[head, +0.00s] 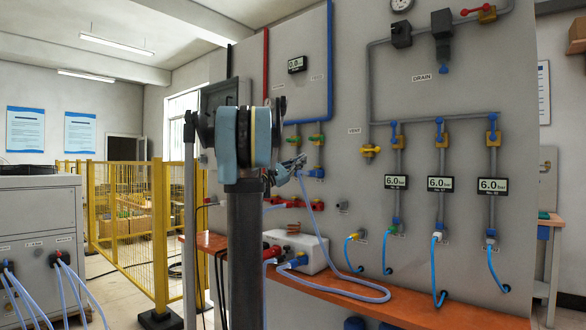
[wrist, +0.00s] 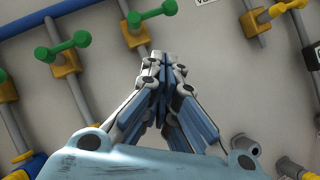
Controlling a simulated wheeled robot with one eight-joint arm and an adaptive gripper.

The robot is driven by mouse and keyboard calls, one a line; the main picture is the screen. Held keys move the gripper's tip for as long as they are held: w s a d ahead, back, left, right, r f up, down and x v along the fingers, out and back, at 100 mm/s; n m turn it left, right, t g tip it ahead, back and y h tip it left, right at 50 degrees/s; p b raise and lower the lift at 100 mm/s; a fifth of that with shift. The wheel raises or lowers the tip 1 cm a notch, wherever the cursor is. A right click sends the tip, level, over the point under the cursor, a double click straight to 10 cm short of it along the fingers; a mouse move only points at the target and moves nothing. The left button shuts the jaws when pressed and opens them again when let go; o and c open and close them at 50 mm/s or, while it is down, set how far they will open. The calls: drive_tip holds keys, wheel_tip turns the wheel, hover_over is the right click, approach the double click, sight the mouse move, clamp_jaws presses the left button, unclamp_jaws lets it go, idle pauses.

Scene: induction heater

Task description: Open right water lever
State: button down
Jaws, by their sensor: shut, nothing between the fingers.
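In the head view my gripper (head: 299,163) is partly hidden by my arm.
A yellow lever (wrist: 268,13) sits to the right in the wrist view. Grey pipes with blue-handled valves (head: 438,123) and gauges fill the panel's right side. An orange shelf (head: 400,309) with a white box (head: 310,250) and hoses juts out below.

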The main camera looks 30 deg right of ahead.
drive_tip(key=x, duration=0.4)
drive_tip(key=shift+d+r, duration=0.2)
drive_tip(key=shift+d, duration=0.15)
drive_tip(key=shift+s+d+r, duration=0.3)
drive_tip(key=shift+s+r, duration=0.15)
drive_tip(key=shift+r, duration=0.3)
drive_tip(key=shift+s+d+r, duration=0.3)
drive_tip(key=shift+s+r, duration=0.1)
drive_tip(key=shift+r, duration=0.35)
drive_tip(key=shift+a+n, duration=0.15)
drive_tip(key=shift+n, duration=0.15)
